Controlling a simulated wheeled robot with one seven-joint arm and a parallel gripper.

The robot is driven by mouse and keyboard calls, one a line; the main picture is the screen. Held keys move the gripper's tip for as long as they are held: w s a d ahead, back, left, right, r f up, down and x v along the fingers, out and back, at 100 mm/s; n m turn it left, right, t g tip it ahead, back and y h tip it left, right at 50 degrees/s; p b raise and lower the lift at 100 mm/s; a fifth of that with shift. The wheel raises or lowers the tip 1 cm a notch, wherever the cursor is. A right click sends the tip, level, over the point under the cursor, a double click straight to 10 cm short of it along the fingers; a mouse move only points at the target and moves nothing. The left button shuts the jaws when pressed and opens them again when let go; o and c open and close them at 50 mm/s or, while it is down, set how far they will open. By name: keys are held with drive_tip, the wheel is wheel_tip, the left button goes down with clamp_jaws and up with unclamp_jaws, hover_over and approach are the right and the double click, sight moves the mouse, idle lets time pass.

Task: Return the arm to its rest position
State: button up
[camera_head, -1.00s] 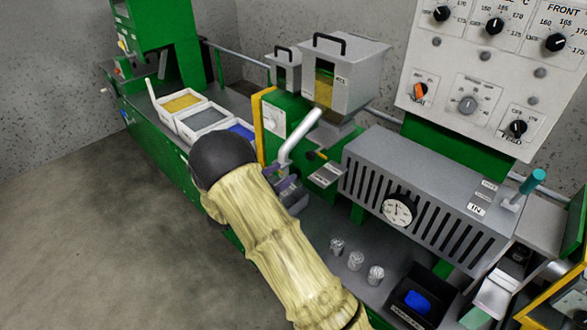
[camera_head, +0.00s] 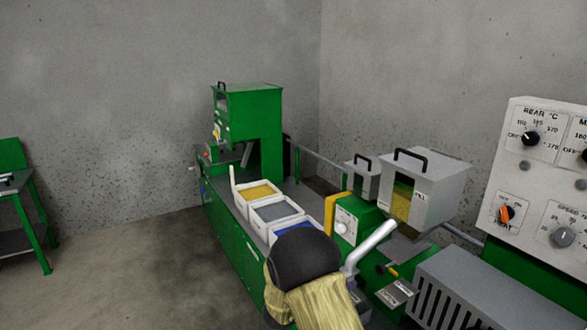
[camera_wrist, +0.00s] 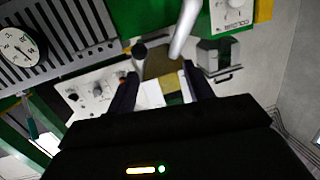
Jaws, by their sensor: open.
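My gripper (camera_wrist: 160,82) shows in the wrist view as two dark fingers spread apart. Nothing is seen held between them. Beyond the fingers are a white handle and part of the green machine. In the head view my arm, in a cream sleeve with a black rounded joint, rises from the bottom edge over the green machine line (camera_head: 237,245). My gripper is not visible in that view. The arm is bent and reaches forward beside the white curved handle (camera_head: 372,243).
Trays of yellow (camera_head: 258,192), grey (camera_head: 277,212) and blue material lie on the bench beyond my arm. A grey hopper (camera_head: 428,190) stands right of it. A slotted grey housing (camera_head: 450,290) and control panel (camera_head: 550,170) are at the right.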

drive_tip(key=s+a+r+n+y+p, duration=0.2)
drive_tip(key=s+r+n+y+p, duration=0.3)
drive_tip(key=y, duration=0.6)
drive_tip(key=s+d+r+n+g+y, duration=0.1)
drive_tip(key=s+n+g, duration=0.2)
drive_tip(key=s, duration=0.8)
drive_tip(key=s+d+r+n+g+y, duration=0.1)
drive_tip(key=s+g, duration=0.3)
drive_tip(key=s, duration=0.7)
drive_tip(key=shift+d+r+n+g, duration=0.4)
drive_tip(key=shift+d+n, duration=0.4)
drive_tip(key=shift+n, duration=0.1)
